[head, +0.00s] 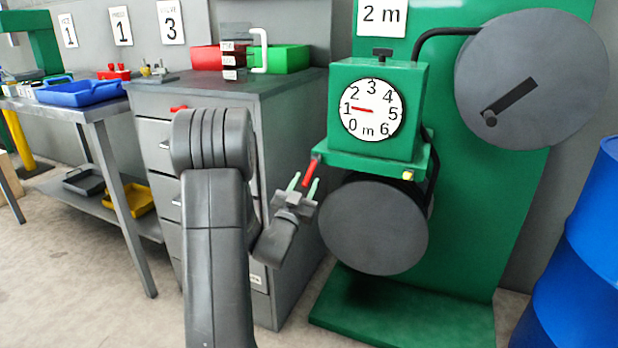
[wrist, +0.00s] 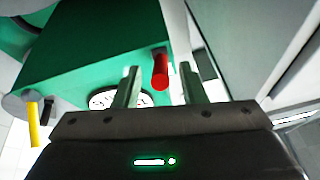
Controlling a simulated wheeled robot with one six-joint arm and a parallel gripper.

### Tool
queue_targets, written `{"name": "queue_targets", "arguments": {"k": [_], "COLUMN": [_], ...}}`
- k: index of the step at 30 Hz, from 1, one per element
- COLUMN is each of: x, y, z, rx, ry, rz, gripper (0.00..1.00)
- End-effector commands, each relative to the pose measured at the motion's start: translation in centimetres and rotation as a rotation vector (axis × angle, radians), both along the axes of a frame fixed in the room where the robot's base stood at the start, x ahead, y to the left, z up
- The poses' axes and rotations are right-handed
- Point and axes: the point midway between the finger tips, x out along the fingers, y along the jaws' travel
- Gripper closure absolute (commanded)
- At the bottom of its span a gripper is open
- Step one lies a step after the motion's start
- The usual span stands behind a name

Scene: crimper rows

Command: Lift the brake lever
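The brake lever (head: 311,169) is a short red handle at the left lower corner of the green dial box (head: 342,160). It points down and to the left. My gripper (head: 304,184) is just below it, fingers open and pointing up at it. In the wrist view the red lever (wrist: 160,72) shows between the two open fingers (wrist: 160,75), closer to the left finger, with a visible gap on both sides. I cannot tell how deep it sits between them. The white dial (head: 371,109) has its red needle near 1; part of it is hidden in the wrist view.
A grey drum (head: 375,226) hangs below the box, right of my gripper. A larger grey disc (head: 532,80) is at upper right. A grey drawer cabinet (head: 160,150) stands close on the left. A sign (head: 381,17) reads 2 m. A blue barrel (head: 580,270) is far right.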

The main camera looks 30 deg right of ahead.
Motion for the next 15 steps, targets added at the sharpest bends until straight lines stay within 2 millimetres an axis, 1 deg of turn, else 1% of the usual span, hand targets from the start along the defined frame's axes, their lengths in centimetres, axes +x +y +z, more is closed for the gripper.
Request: {"name": "queue_targets", "arguments": {"k": [1, 6, 10, 15], "x": [0.5, 1.8, 2.1, 2.2], "y": [-0.7, -1.9, -2.4, -2.4], "z": [0.4, 1.1, 1.3, 1.3], "rx": [-0.002, -0.002, 0.0, 0.0], "ry": [-0.003, -0.001, 0.002, 0.002], "rz": [-0.002, -0.001, 0.001, 0.001], "gripper": [0.62, 0.62, 0.62, 0.62]}}
